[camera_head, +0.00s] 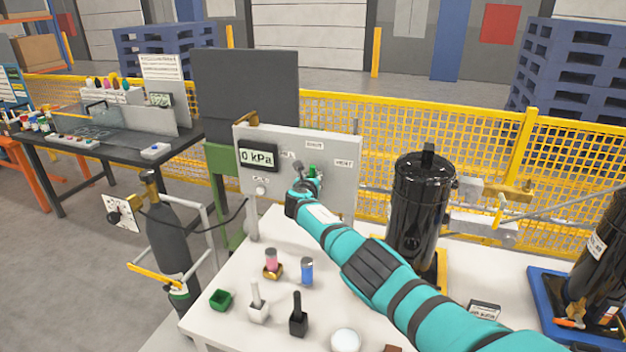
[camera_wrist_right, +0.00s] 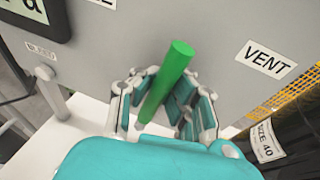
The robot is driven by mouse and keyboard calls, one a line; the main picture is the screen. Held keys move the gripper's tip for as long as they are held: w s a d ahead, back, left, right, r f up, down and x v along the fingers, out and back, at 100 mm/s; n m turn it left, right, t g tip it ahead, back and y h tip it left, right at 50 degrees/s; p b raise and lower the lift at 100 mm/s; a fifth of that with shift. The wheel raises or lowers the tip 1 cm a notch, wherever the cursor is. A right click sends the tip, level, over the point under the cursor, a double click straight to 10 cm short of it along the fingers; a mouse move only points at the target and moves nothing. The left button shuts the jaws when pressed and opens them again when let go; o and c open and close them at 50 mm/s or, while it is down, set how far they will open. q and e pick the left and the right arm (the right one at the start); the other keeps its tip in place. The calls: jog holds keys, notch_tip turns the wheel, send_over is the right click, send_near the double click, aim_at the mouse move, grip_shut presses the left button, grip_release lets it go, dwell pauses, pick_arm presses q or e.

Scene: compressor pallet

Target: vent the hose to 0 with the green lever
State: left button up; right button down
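The grey panel (camera_head: 340,190) stands at the back of the white table. Its display (camera_head: 258,157) reads 0 kPa. The green lever (camera_head: 312,171) is on the panel, between labels reading SHUT and VENT; in the right wrist view the green lever (camera_wrist_right: 168,80) is tilted, its top leaning right toward the VENT label (camera_wrist_right: 266,59). My right gripper (camera_head: 306,186) is at the lever. In the wrist view its fingers (camera_wrist_right: 164,104) are spread on both sides of the lever, with visible space between them; any contact is unclear. My left gripper is not in view.
A black cylinder (camera_head: 420,205) stands right of the panel, close to my right arm. Small items, including a blue-capped jar (camera_head: 307,271) and a green cup (camera_head: 221,299), stand on the table's front left. A dark gas bottle (camera_head: 170,240) is left of the table.

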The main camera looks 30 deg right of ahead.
jog(key=shift+a+f, duration=0.3)
jog(key=shift+a, duration=0.15)
jog(key=c, duration=1.3)
grip_release()
jog(key=shift+a+r, duration=0.3)
jog(key=shift+a, duration=0.05)
jog(key=shift+o, duration=0.3)
jog(key=shift+d, duration=0.4)
jog(key=v, duration=1.2)
jog(key=shift+a, duration=0.25)
